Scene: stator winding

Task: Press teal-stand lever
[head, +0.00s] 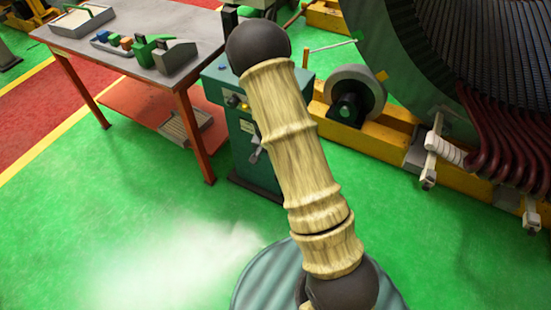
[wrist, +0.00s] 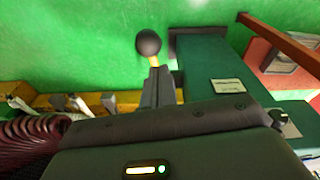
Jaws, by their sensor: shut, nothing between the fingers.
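The teal stand (head: 240,155) is in the head view, left of my arm and partly hidden by it. It also shows in the wrist view (wrist: 206,75) at the middle right. The lever (wrist: 148,43) has a black ball knob on a short yellow-orange stem, in front of my fingers. My gripper (wrist: 155,72) is shut and empty, its fingers pointing up toward the lever. The fingertips overlap the lower stem in the picture; I cannot tell whether they touch. In the head view my arm hides the lever and most of my gripper.
A grey-topped table (head: 150,55) with small parts stands left of the stand. A yellow frame (head: 395,140) and a large stator (head: 430,50) with dark red coils (head: 505,135) are on the right. Green floor (head: 150,220) is clear in front.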

